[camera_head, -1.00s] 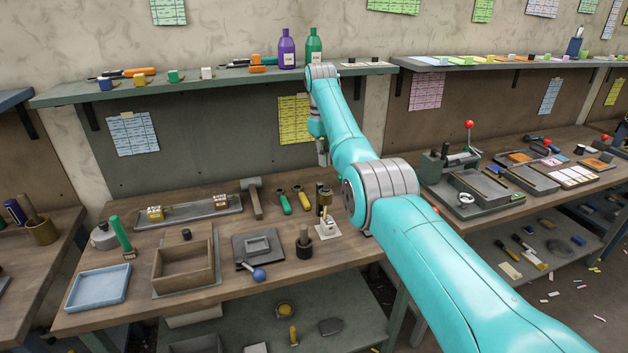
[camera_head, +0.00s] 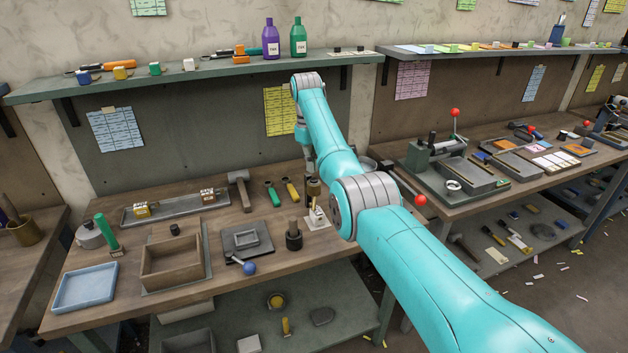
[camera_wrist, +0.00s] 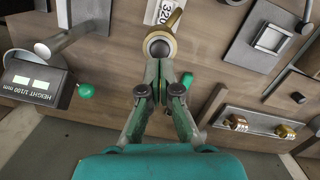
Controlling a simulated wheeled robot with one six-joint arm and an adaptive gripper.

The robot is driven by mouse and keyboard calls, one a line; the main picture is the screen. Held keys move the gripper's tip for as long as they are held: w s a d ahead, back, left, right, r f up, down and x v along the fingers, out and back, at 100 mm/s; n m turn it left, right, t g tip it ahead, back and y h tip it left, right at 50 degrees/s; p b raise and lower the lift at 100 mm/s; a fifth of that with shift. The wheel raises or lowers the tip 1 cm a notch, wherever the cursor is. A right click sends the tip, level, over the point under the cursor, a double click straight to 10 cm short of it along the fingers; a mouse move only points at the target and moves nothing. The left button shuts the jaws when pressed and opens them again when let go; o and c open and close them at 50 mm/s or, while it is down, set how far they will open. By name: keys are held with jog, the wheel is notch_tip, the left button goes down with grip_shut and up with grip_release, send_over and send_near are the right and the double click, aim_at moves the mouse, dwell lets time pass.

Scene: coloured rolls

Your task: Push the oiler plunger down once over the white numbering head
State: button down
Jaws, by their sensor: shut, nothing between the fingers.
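The brass oiler with a round grey plunger top (camera_wrist: 160,48) shows in the wrist view, just beyond my fingertips. In the head view the oiler (camera_head: 313,187) stands at the white numbering head (camera_head: 317,218), partly covered by my arm. In the wrist view a white face marked 320 (camera_wrist: 160,12) shows behind the oiler. My gripper (camera_wrist: 162,88) is shut and empty. Its tips are close to the plunger top; I cannot tell if they touch. In the head view my gripper (camera_head: 309,165) is small and points down above the oiler.
A dark post (camera_head: 294,236) stands left of the white head. A square plate with a blue-knobbed lever (camera_head: 240,245), a wooden box (camera_head: 172,262) and a blue tray (camera_head: 86,288) lie further left.

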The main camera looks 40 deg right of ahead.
jog(key=shift+s+f, duration=0.1)
jog(key=shift+f, duration=0.75)
